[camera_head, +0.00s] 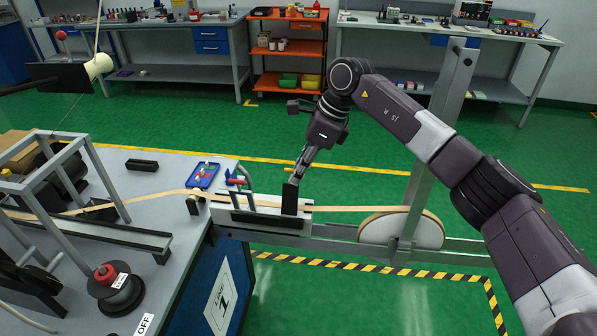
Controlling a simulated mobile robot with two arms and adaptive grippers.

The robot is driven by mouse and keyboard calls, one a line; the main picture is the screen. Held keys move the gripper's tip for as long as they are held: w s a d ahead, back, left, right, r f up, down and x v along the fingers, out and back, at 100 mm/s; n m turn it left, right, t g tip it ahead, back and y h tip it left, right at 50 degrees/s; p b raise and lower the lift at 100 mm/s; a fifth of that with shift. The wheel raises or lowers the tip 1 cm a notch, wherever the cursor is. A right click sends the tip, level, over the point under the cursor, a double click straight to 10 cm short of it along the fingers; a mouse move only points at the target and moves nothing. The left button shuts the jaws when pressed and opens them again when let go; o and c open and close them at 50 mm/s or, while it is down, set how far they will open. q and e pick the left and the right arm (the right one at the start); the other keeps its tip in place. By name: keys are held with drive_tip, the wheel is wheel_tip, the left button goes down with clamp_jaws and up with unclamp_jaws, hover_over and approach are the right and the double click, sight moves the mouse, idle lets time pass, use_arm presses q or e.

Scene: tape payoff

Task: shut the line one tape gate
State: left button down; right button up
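The tape gate seems to be the pale grey block (240,217) at the right edge of the line-one bench, with a dark upright plate (289,200) on it. A tan tape (335,209) runs along the block to a large reel (405,236) on the right. My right gripper (294,179) points down from the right arm, its fingertips at the top of the dark plate. I cannot tell whether they touch or grip it. Whether the gate is open or shut is unclear. My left gripper is not in view.
A curved grey tube and a small red part (237,181) stand just left of the plate. A blue tray (203,175) and a red button (106,273) are on the bench. A metal post (437,140) rises by the reel. Green floor behind is free.

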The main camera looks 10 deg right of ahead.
drive_tip(key=o, duration=0.3)
drive_tip(key=shift+w+d+f, duration=0.1)
drive_tip(key=shift+w+f, duration=0.1)
drive_tip(key=shift+f, duration=0.05)
drive_tip(key=shift+s+d+r, duration=0.1)
drive_tip(key=shift+r, duration=0.35)
drive_tip(key=v, duration=1.1)
